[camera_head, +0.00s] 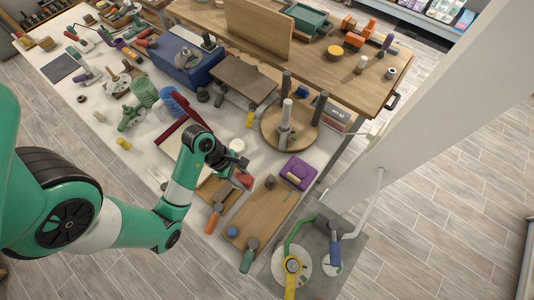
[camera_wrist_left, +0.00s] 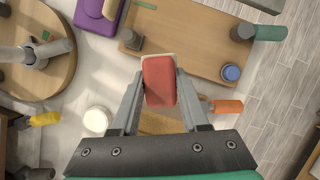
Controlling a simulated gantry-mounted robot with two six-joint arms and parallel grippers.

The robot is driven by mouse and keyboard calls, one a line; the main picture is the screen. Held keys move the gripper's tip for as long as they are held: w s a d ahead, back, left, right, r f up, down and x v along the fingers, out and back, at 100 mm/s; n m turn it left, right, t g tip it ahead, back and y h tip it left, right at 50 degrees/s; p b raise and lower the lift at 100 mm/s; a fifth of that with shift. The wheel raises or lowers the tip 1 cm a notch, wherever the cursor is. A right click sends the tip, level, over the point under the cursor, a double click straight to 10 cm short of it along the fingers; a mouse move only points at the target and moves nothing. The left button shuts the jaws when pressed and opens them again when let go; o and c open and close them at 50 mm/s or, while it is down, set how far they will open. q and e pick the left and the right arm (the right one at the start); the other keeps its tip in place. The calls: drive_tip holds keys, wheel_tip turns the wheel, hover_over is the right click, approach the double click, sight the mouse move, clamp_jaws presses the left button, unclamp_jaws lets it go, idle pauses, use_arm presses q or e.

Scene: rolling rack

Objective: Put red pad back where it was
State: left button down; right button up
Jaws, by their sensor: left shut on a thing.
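The red pad (camera_head: 243,179) is a small block, held at the end of my left arm above the table in the head view. In the left wrist view the red pad (camera_wrist_left: 160,84) sits between the two grey fingers of my left gripper (camera_wrist_left: 161,76), which is shut on it. A paler layer shows along the pad's far edge. Below it in the wrist view are the near edge of a wooden board (camera_wrist_left: 185,42) and another wooden surface (camera_wrist_left: 160,123). My right gripper does not show.
The wooden board (camera_head: 262,215) carries a blue round piece (camera_head: 232,232). An orange-handled tool (camera_head: 214,218) lies beside it. A purple block (camera_head: 298,172) and a round wooden stand with grey posts (camera_head: 290,128) are close by. The table is crowded.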

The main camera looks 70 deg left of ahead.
use_arm(q)
drive_tip(key=w+a+f+b, duration=0.1)
drive_tip(key=w+a+f, duration=0.3)
drive_tip(key=w, duration=0.1)
drive_tip(key=w+a+f+b, duration=0.2)
drive_tip(key=w+a+f, duration=0.3)
drive_tip(key=shift+f, duration=0.2)
drive_tip(key=shift+w+a+f+b, duration=0.15)
drive_tip(key=shift+f+b, duration=0.25)
drive_tip(key=shift+f, duration=1.35)
drive_tip(key=shift+f, duration=0.1)
drive_tip(key=shift+c, duration=2)
unclamp_jaws()
